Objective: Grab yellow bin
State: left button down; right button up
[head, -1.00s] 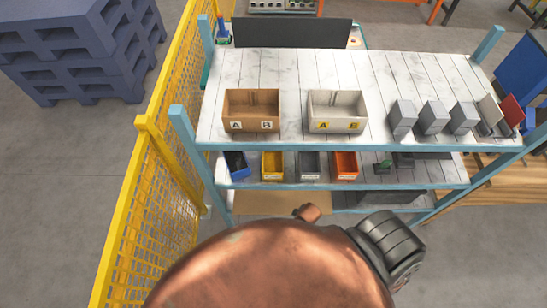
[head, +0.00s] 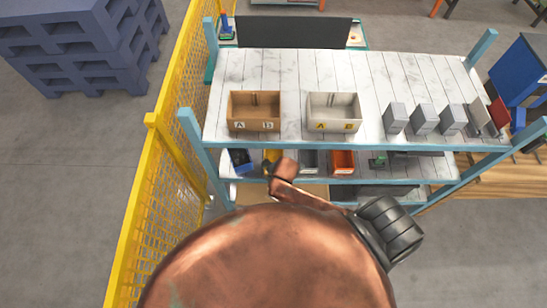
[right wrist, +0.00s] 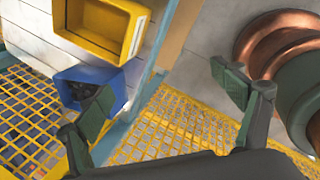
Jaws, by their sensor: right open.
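The yellow bin (head: 271,156) stands on the middle shelf of the rack, between a blue bin and a grey bin. Part of my copper-coloured arm covers most of it in the head view. In the right wrist view the yellow bin (right wrist: 137,36) is at the top left, open side showing, its upper part cut off by the frame. My right gripper (right wrist: 162,96) is open with nothing between its fingers. In that picture the yellow bin lies above the gap and apart from both fingertips. My left gripper is in neither view.
The blue bin (right wrist: 118,96), with dark contents, is close to the left finger in the right wrist view. Grey (head: 308,161) and orange (head: 342,162) bins stand right of the yellow one. Blue rack posts and a yellow mesh fence (head: 160,185) border the left side.

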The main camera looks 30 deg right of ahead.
aim_at(274, 157)
jog(key=shift+w+d+f+n+h+p, duration=0.15)
jog(key=shift+w+d+f+n+h, duration=0.2)
jog(key=shift+w+d+f+n, duration=1.05)
jog(key=shift+w+d+f+n+h+p, duration=0.25)
jog(key=shift+w+d+f+n, duration=0.5)
jog(key=shift+w+f+n, duration=1.25)
jog(key=shift+w+d+f+n+h+p, duration=0.1)
jog(key=shift+w+d+f+n+h, duration=0.3)
jog(key=shift+w+d+f+n, duration=1.25)
jog(key=shift+w+a+r+n, duration=0.35)
jog(key=shift+a+r, duration=0.05)
jog(key=shift+a, duration=0.15)
jog(key=shift+c, duration=0.4)
jog(key=c, duration=1.2)
